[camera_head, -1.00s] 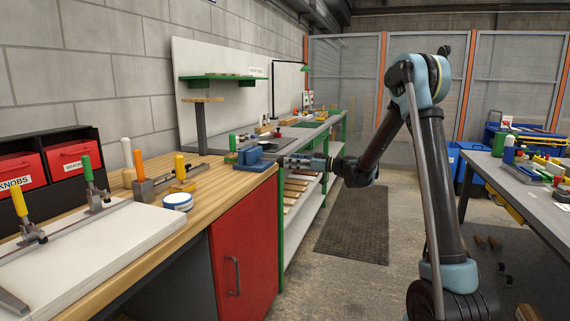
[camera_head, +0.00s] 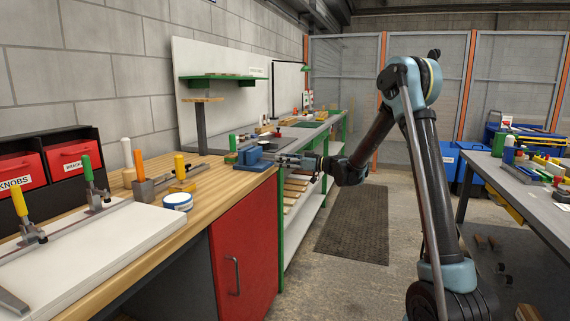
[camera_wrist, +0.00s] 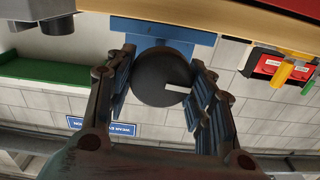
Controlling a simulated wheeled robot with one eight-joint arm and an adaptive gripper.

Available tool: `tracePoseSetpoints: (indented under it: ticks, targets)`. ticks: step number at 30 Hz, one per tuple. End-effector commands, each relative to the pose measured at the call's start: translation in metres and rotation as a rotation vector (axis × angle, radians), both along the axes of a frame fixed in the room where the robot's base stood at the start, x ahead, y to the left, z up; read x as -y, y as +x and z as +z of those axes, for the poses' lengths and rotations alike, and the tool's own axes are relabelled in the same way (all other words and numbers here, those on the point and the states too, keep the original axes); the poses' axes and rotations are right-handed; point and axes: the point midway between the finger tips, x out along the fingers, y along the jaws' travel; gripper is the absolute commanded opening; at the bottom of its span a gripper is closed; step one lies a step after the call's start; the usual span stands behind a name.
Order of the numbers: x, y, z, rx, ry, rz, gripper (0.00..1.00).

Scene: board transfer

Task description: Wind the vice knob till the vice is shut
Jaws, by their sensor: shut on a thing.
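The blue vice (camera_head: 256,158) stands at the far right corner of the wooden workbench. In the wrist view its blue body (camera_wrist: 165,32) shows behind the round dark vice knob (camera_wrist: 163,78), which has one pale mark pointing right. My gripper (camera_wrist: 163,88) has its two ribbed blue fingers on either side of the knob and is shut on it. In the head view my gripper (camera_head: 305,163) reaches the vice from the right. The gap between the vice jaws is too small to tell.
The wooden bench (camera_head: 205,195) carries a blue-and-white tape roll (camera_head: 177,201), a white board (camera_head: 85,245) and several upright clamps. A red cabinet door (camera_head: 243,250) is below. A green-legged bench (camera_head: 335,140) stands behind.

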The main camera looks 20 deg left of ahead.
Motion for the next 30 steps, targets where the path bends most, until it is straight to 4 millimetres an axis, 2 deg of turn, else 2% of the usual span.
tracePoseSetpoints:
  ticks: [8, 14, 30]
  targets:
    - [-0.0002, 0.0019, -0.0001, -0.035, 0.002, -0.004, 0.25]
    - [-0.0004, 0.0030, -0.0001, -0.139, 0.011, -0.005, 0.25]
    - [-0.0002, 0.0069, -0.0012, -0.629, 0.050, -0.006, 0.25]
